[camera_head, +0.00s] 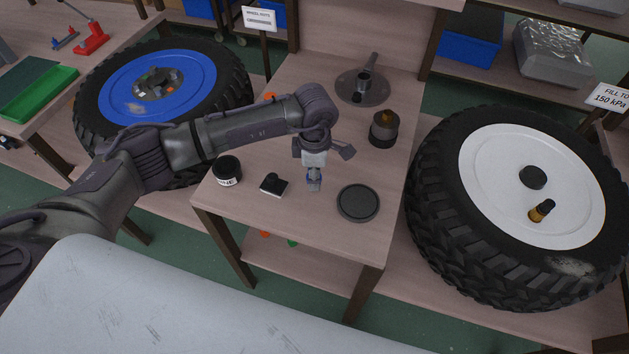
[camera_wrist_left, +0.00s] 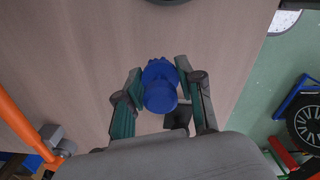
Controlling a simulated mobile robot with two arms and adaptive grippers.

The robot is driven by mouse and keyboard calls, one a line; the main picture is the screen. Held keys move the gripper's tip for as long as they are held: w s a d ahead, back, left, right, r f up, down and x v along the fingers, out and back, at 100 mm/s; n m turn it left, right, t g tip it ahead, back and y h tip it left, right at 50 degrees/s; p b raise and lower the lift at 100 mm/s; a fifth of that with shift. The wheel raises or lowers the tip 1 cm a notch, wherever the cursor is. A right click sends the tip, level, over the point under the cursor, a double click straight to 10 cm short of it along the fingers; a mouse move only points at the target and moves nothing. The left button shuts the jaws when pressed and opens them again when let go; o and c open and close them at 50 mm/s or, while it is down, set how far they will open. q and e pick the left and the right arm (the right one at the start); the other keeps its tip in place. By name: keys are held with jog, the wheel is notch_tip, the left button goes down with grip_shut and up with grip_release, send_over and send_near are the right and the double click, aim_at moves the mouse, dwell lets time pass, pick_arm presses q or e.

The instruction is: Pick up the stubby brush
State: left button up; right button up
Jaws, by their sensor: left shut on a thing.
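My left gripper (camera_head: 314,183) is over the small wooden table and shut on a short blue thing (camera_head: 314,175), which I take to be the stubby brush. In the left wrist view this blue piece (camera_wrist_left: 160,95) sits between the two fingers (camera_wrist_left: 158,97) and has a round, knob-like end. No bristles can be made out. I cannot tell whether its lower end touches the table. My right gripper is not in view.
On the table (camera_head: 300,90) stand a black jar (camera_head: 227,170), a black-and-white block (camera_head: 273,185), a dark round disc (camera_head: 358,203), a dark pot (camera_head: 383,130) and a flanged hub (camera_head: 362,88). Large wheels stand left (camera_head: 205,75) and right (camera_head: 500,150).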

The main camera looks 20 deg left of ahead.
pick_arm(q)
jog(key=s+d+r+b, duration=0.2)
jog(key=s+d+r, duration=0.1)
jog(key=d+r, duration=0.5)
jog(key=d, duration=0.3)
jog(key=shift+s+b, duration=0.3)
jog(key=shift+b, duration=0.1)
